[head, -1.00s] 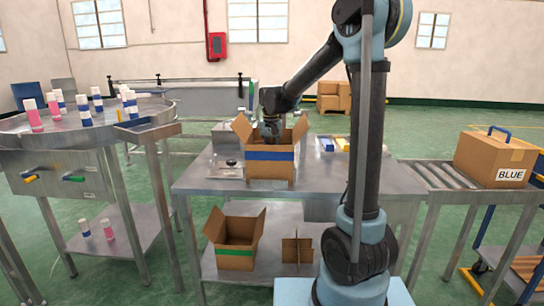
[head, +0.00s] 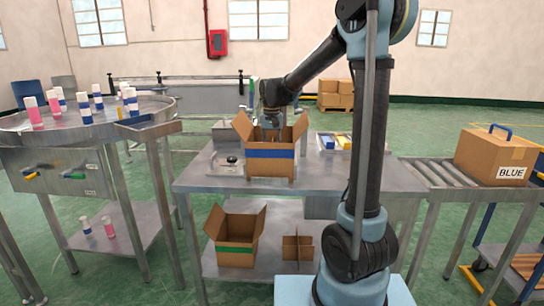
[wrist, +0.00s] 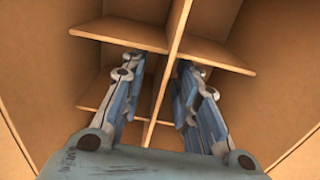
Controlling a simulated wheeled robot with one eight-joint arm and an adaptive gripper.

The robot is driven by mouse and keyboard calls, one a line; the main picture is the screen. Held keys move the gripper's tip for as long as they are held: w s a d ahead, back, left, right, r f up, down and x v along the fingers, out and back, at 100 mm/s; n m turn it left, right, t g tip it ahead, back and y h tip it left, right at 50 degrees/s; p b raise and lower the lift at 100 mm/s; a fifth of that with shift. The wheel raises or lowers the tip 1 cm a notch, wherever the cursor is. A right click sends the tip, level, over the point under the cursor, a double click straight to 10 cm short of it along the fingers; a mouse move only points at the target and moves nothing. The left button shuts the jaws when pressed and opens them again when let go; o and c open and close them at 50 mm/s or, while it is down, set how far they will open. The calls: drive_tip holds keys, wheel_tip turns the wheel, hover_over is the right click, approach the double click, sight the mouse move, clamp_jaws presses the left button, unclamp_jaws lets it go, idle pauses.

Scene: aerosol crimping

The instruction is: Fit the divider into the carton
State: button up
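The open carton (head: 270,167) with a blue band stands upright on the steel table (head: 345,178), flaps raised. In the wrist view the cardboard divider (wrist: 122,34) sits inside the carton's walls (wrist: 35,90), its crossed panels making compartments. My gripper (wrist: 158,68) is open, with one finger on each side of a divider panel and a gap between them. In the head view my gripper (head: 271,121) is over the carton's mouth, pointing down; its fingertips are hidden behind the front flap and wall. The divider's bottom edge is hidden.
A green-banded open carton (head: 236,248) and another divider (head: 297,248) are on the lower shelf. A tray with blue and yellow items (head: 336,142) is right of the carton. A closed carton marked BLUE (head: 495,158) rests on the roller conveyor. Cans stand on a round table (head: 75,130) at left.

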wheel_tip(320, 180, up, 10)
drive_tip(key=shift+r, duration=0.1)
idle(0.4)
